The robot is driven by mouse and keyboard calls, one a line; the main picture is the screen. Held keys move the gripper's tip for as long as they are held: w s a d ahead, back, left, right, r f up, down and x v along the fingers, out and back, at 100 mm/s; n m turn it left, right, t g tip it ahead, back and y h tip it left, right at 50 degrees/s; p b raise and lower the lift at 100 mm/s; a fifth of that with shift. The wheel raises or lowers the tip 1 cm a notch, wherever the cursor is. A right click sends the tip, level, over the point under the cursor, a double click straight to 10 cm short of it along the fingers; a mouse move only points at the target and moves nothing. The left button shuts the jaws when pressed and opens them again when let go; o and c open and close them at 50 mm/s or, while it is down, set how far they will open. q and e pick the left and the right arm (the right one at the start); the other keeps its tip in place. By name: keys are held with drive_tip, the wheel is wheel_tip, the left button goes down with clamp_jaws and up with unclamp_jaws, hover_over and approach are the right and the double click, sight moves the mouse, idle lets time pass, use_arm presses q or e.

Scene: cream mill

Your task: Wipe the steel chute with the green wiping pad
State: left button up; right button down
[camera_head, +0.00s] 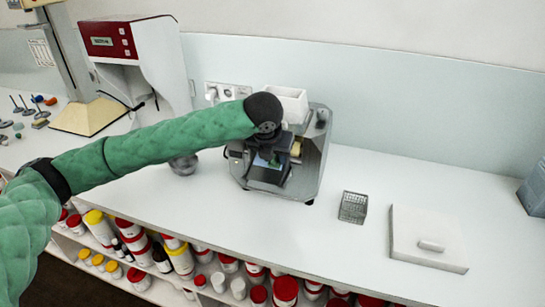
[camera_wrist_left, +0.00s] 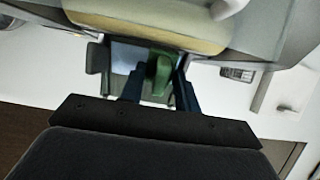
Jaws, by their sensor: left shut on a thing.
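The grey mill (camera_head: 311,160) stands on the white counter against the back panel, with a white hopper on top. My left arm reaches over its front, and my left gripper (camera_head: 268,161) points down at the chute area. The gripper is shut on the green wiping pad (camera_wrist_left: 160,72), which shows between its fingers in the left wrist view. The steel chute (camera_wrist_left: 123,60) lies below and beside the pad; whether they touch I cannot tell. In the head view the arm and gripper hide much of the chute. My right gripper is not in view.
A pale roller (camera_wrist_left: 150,32) is close to the gripper. A small wire basket (camera_head: 353,207) and a white slab with a handle (camera_head: 425,237) stand to the right. A red and white machine (camera_head: 135,60) is at the left. Counter space around the basket is clear; jars fill the shelf below.

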sight(270, 179)
use_arm(q)
drive_tip(key=shift+s+a+f, duration=0.15)
drive_tip(key=shift+s+f, duration=0.25)
drive_tip(key=shift+f, duration=0.05)
drive_tip(key=shift+s+a+f+p, duration=0.2)
drive_tip(key=shift+s+f, duration=0.05)
drive_tip(key=shift+s, duration=0.4)
drive_tip(key=shift+s+a+f+p, duration=0.15)
drive_tip(key=shift+s+a+f, duration=0.1)
drive_tip(key=shift+s, duration=0.35)
drive_tip(key=shift+s+a+f+p, duration=0.15)
drive_tip(key=shift+s+f+p, duration=0.1)
drive_tip(key=shift+s, duration=0.4)
drive_tip(key=shift+r, duration=0.1)
drive_tip(key=shift+w+r+p, duration=0.1)
drive_tip(key=shift+r+p, duration=0.7)
drive_tip(key=shift+r, duration=0.1)
wheel_tip(270, 179, up, 6)
drive_tip(key=s+p, duration=0.1)
drive_tip(key=p, duration=0.4)
drive_tip(key=shift+a, duration=0.15)
drive_tip(key=shift+r, duration=0.1)
